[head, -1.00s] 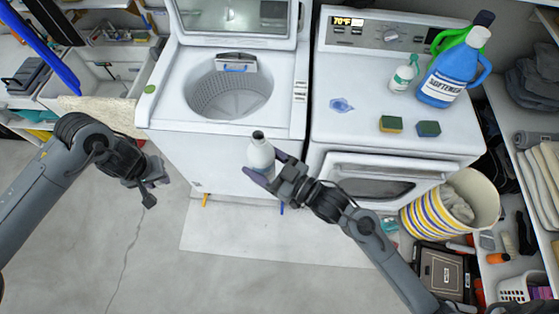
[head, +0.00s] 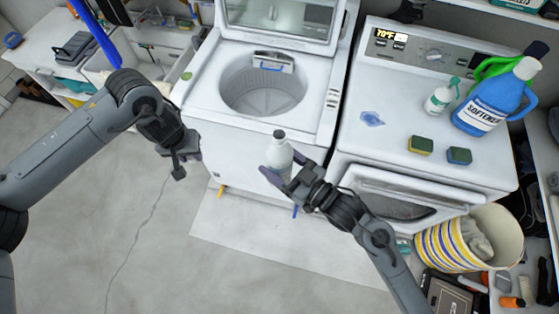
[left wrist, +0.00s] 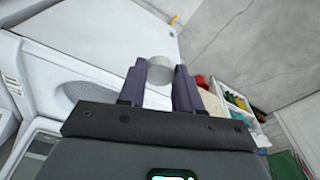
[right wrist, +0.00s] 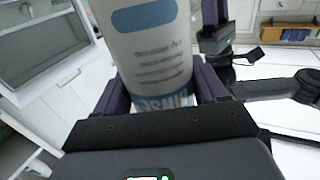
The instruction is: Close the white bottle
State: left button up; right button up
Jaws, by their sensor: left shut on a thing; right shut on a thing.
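The white bottle (head: 279,156) is upright in front of the washer, with a dark neck at its top. My right gripper (head: 277,174) is shut around its lower body. In the right wrist view the bottle (right wrist: 150,48) stands between the purple fingers, with blue label marks showing. My left gripper (head: 180,165) is to the left of the bottle, clearly apart from it. In the left wrist view its fingers (left wrist: 160,80) are shut on a pale round cap (left wrist: 160,69). The cap cannot be made out in the head view.
The open-lidded washer (head: 210,110) stands behind the bottle. The dryer (head: 395,150) on the right carries a blue softener jug (head: 487,105), a small spray bottle (head: 441,97) and two sponges (head: 420,145). A striped basket (head: 445,245) stands at the lower right. Floor on the left is clear.

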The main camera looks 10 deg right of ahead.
pick_arm(q)
jog(key=s+d+r+m, duration=0.1)
jog(key=d+r+m, duration=0.3)
jog(key=d+r, duration=1.05)
notch_tip(320, 180, up, 11)
jog(key=m, duration=0.2)
send_over(278, 136)
jog(key=shift+w+a+f+h, duration=0.1)
jog(key=shift+w+a+h, duration=0.2)
jog(key=shift+h, duration=0.1)
jog(key=shift+s+d+r+m+g, duration=0.3)
jog(key=shift+s+d+r, duration=0.05)
jog(key=shift+f, duration=0.1)
jog(key=shift+f, duration=1.95)
jog(key=shift+s+a+f, duration=0.1)
jog(key=shift+f, duration=0.05)
jog(key=shift+f, duration=0.75)
jog(key=shift+f, duration=0.55)
